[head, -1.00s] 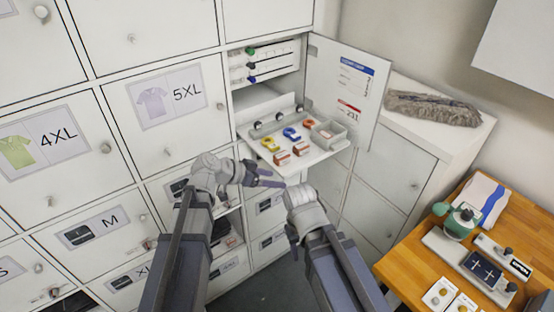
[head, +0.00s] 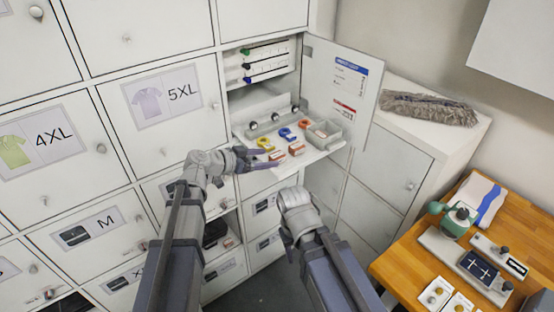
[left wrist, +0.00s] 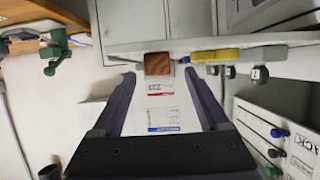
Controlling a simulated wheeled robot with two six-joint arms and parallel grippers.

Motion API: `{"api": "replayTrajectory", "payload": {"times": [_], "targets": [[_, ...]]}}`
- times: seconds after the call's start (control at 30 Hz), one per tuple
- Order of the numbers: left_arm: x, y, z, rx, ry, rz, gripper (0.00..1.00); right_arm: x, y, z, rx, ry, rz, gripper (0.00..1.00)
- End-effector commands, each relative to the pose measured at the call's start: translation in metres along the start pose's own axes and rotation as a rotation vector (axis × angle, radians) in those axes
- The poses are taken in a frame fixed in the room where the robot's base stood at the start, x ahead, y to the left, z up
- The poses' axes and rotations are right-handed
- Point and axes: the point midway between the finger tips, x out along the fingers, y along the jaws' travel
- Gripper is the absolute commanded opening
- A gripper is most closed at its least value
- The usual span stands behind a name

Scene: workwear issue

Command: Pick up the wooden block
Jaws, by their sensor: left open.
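A reddish-brown wooden block (head: 277,155) sits near the front edge of the pull-out tray (head: 322,153), with a similar block (head: 297,148) to its right. My left gripper (head: 266,158) is open and empty, just left of the nearer block, its fingers pointing at it. In the left wrist view the block (left wrist: 158,64) lies ahead, between the lines of the two open fingers (left wrist: 160,80), and I see no contact. My right gripper (head: 288,238) hangs low in front of the lockers; its fingers are mostly hidden.
A wooden table (head: 400,262) with tools is at lower right.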

Motion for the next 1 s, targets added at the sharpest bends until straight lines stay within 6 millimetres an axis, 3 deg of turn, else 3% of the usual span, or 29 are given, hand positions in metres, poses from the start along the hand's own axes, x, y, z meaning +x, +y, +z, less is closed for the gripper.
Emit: {"api": "replayTrajectory", "payload": {"times": [0.3, 0.57, 1.0], "targets": [[0.044, 0.002, -0.003, 0.001, -0.001, 0.003, 0.78, 0.014, -0.001, -0.001, 0.000, 0.000, 0.000, 0.50], [0.046, 0.003, -0.004, 0.000, -0.001, 0.001, 0.76, 0.013, -0.001, -0.001, 0.000, 0.000, 0.000, 0.50], [0.045, 0.003, -0.004, 0.000, -0.001, 0.001, 0.27, 0.013, -0.001, -0.001, 0.000, 0.000, 0.000, 0.50]]}}
